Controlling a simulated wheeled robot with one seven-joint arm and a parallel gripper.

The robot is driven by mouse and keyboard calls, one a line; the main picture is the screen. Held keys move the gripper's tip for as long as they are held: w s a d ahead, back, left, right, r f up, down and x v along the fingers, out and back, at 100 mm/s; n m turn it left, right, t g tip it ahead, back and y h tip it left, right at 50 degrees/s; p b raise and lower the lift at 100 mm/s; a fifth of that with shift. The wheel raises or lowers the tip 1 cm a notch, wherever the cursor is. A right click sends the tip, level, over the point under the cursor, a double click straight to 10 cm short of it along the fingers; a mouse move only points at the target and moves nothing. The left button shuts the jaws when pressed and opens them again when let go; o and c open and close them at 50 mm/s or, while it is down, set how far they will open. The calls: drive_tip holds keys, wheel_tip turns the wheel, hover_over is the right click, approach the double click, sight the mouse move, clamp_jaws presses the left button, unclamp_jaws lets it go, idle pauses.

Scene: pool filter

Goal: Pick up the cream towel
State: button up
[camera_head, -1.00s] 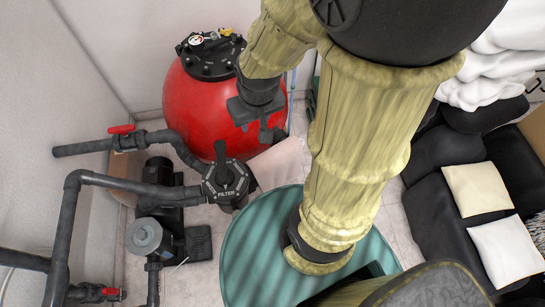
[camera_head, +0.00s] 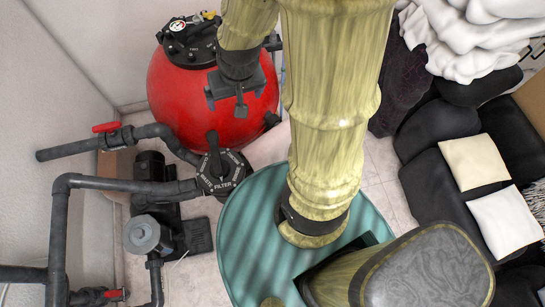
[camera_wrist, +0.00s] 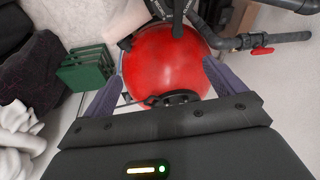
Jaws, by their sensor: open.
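A flat cream square piece (camera_head: 474,162), which looks like a folded towel or a cushion, lies on the black seat at the right of the head view. I cannot tell which it is. A whiter square (camera_head: 505,222) lies just below it. A pale pinkish-cream piece stands by the red tank in the wrist view (camera_wrist: 127,25); its kind is unclear. My gripper (camera_head: 228,110) is in front of the red tank in the head view, far left of the cream square. Its fingers are spread and empty in the wrist view (camera_wrist: 162,68).
A red filter tank (camera_head: 200,95), dark pipes (camera_head: 130,185) and a pump (camera_head: 150,235) fill the left side. White heaped cloth (camera_head: 470,50) is at the upper right. Green boxes (camera_wrist: 86,68) show in the wrist view. A strip of tiled floor (camera_head: 385,170) is clear beside the seat.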

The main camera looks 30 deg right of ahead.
drive_tip(key=w+f+m+b, duration=0.2)
drive_tip(key=f, duration=0.4)
drive_tip(key=w+f+m+b, duration=0.2)
drive_tip(key=w+f+b, duration=0.1)
drive_tip(key=f, duration=0.2)
drive_tip(key=w+d+f+m+b, duration=0.1)
drive_tip(key=w+f+m+b, duration=0.1)
drive_tip(key=f, duration=0.4)
drive_tip(key=shift+w+d+f+m+h+b, duration=0.1)
drive_tip(key=shift+w+f+m+h+b, duration=0.25)
drive_tip(key=shift+w, duration=0.25)
drive_tip(key=m+g+h+b, duration=0.2)
drive_tip(key=m+h+b, duration=0.2)
drive_tip(key=m+b, duration=0.4)
approach(270, 140)
drive_tip(key=v, duration=0.5)
drive_tip(key=shift+s+f, duration=0.1)
drive_tip(key=b+x, duration=0.2)
drive_tip(key=x, duration=0.3)
drive_tip(key=b+x, duration=0.3)
drive_tip(key=x, duration=0.3)
drive_tip(key=shift+f, duration=0.55)
drive_tip(key=shift+d, duration=0.15)
